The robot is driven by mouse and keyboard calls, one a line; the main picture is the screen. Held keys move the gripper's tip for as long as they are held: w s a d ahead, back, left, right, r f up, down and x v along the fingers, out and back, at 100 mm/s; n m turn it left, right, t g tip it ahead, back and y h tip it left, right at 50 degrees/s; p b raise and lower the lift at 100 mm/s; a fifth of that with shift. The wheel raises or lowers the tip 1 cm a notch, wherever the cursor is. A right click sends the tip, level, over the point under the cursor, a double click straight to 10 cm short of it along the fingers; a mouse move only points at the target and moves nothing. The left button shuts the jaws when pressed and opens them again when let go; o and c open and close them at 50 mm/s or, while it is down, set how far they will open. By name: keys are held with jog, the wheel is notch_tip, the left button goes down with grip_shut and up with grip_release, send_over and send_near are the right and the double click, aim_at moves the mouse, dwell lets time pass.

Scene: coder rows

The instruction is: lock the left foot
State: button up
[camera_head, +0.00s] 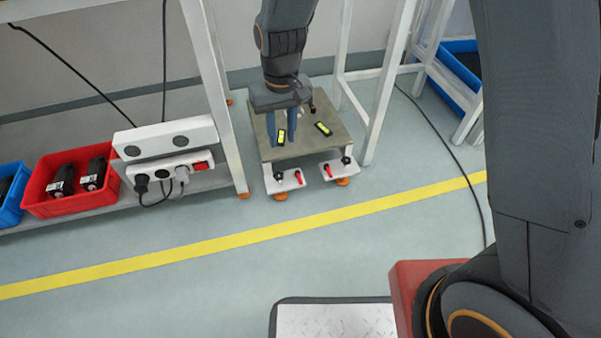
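A small stand with a grey-beige top plate (302,145) is between white frame legs. Its front edge carries a left white bracket (277,180) and a right white bracket (335,175). The left bracket has a red lever (299,177) and a round orange left foot (280,196) under it. The right bracket has a red lever (328,170) and an orange right foot (342,182). Both levers slant downward toward the front. My gripper (281,134) points down over the left of the top plate, behind the left foot. Its blue-grey fingers look apart, with no held object clearly visible.
Two black-and-yellow markers show at the top plate, one by my fingers and one to the right (323,129). White frame legs (226,100) flank the stand. A power strip (170,168) and red bin (68,183) are left. The floor in front is clear past a yellow line (240,237).

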jog(key=m, duration=0.1)
send_near(300, 181)
jog(key=shift+h, duration=0.3)
jog(key=f+b, duration=0.2)
jog(key=f, duration=0.1)
jog(key=f+b, duration=0.1)
jog(key=f, duration=0.3)
jog(key=shift+w+a+f+b, duration=0.2)
jog(key=shift+f+b, duration=0.15)
jog(key=shift+b, duration=0.05)
jog(key=shift+c, duration=0.3)
jog(key=shift+r, duration=0.1)
grip_shut()
